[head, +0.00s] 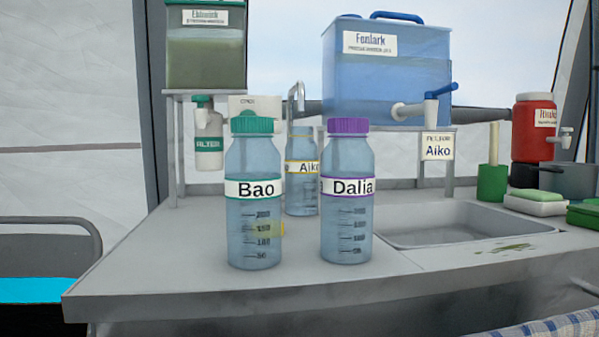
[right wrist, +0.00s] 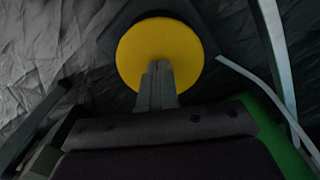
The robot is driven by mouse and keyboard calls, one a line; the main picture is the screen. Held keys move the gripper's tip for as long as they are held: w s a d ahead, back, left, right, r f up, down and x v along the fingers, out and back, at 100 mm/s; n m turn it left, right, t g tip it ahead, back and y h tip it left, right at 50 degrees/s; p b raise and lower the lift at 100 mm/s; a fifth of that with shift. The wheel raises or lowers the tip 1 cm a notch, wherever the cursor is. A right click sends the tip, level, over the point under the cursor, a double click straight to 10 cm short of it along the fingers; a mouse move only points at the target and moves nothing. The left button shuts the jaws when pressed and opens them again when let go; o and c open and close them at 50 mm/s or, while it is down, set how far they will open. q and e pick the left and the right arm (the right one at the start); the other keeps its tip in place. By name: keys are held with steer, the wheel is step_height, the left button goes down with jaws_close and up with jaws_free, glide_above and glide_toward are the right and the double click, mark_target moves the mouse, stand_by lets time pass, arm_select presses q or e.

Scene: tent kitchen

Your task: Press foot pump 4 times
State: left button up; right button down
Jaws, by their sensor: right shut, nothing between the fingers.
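The foot pump shows in the right wrist view as a round yellow pad (right wrist: 136,50) on a dark base (right wrist: 205,25). My right gripper (right wrist: 157,66) is shut and empty, with its fingertips in front of the middle of the yellow pad. I cannot tell whether the fingertips touch the pad or how far it is pressed down. The pump is not visible in the head view. Neither gripper shows in the head view.
In the head view, a Bao bottle (head: 254,215) and a Dalia bottle (head: 346,215) stand on the grey counter (head: 150,260), with an Aiko bottle (head: 301,200) behind. A sink (head: 440,225) is at right. Pale bars (right wrist: 275,50) flank the pad's right side.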

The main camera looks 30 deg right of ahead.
steer(key=shift+r+p, duration=2.75)
steer(key=shift+r, duration=0.15)
steer(key=shift+f, duration=0.1)
steer(key=shift+f, duration=0.1)
steer(key=shift+f+b, duration=1.7)
steer(key=shift+f, duration=1.05)
step_height(320, 180, up, 6)
steer(key=p, duration=0.5)
steer(key=shift+f, duration=0.1)
steer(key=shift+f, duration=0.2)
